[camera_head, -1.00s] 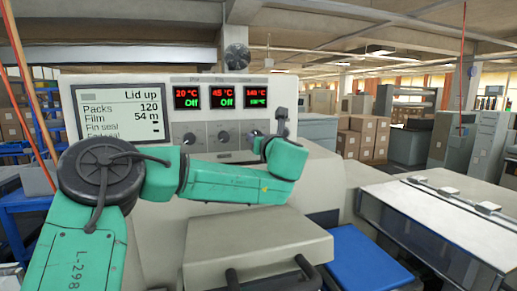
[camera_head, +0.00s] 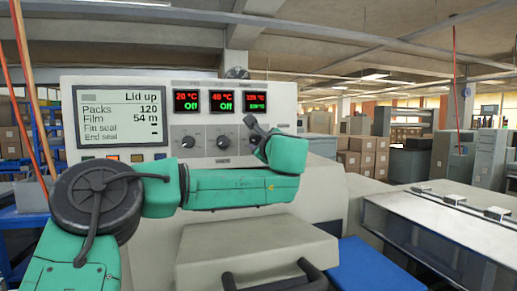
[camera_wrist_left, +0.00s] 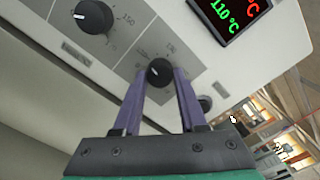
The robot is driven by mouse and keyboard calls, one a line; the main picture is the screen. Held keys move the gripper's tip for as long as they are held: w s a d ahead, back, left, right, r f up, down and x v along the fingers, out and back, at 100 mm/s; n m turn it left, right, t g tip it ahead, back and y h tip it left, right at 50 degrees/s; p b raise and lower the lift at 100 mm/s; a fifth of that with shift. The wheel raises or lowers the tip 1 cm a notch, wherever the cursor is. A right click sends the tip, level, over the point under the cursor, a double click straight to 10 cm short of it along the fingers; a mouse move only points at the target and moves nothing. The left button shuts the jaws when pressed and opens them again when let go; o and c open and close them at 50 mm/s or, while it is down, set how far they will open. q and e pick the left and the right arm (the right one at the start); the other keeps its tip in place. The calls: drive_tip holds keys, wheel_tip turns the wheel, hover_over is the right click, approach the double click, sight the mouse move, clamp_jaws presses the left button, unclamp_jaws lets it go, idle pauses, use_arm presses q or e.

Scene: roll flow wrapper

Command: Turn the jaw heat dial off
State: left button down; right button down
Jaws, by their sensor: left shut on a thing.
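The right-hand dial of the panel row, taken as the jaw heat dial, is a black knob (camera_wrist_left: 158,72) on a grey scale plate in the left wrist view. My left gripper (camera_wrist_left: 160,78) is shut on it, one purple finger on each side. In the head view my green wrist mostly hides this dial and the fingers. The display (camera_head: 256,102) above it shows a red reading over a green one; the green reads 110 °C in the left wrist view (camera_wrist_left: 228,10). My right gripper is out of view.
The screen (camera_head: 121,115) says "Lid up". A grey housing with a dark handle (camera_head: 275,280) lies below my arm.

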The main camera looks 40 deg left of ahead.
use_arm(q)
drive_tip(key=n+b, duration=0.2)
drive_tip(key=n, duration=0.2)
drive_tip(key=shift+n, duration=0.3)
drive_tip(key=shift+r+n+b, duration=0.1)
drive_tip(key=shift+n+b, duration=0.5)
drive_tip(key=shift+n, duration=1.2)
drive_tip(key=shift+c, duration=2.3)
unclamp_jaws()
drive_tip(key=b+v, duration=0.4)
drive_tip(key=v, duration=1)
drive_tip(key=shift+d, duration=0.2)
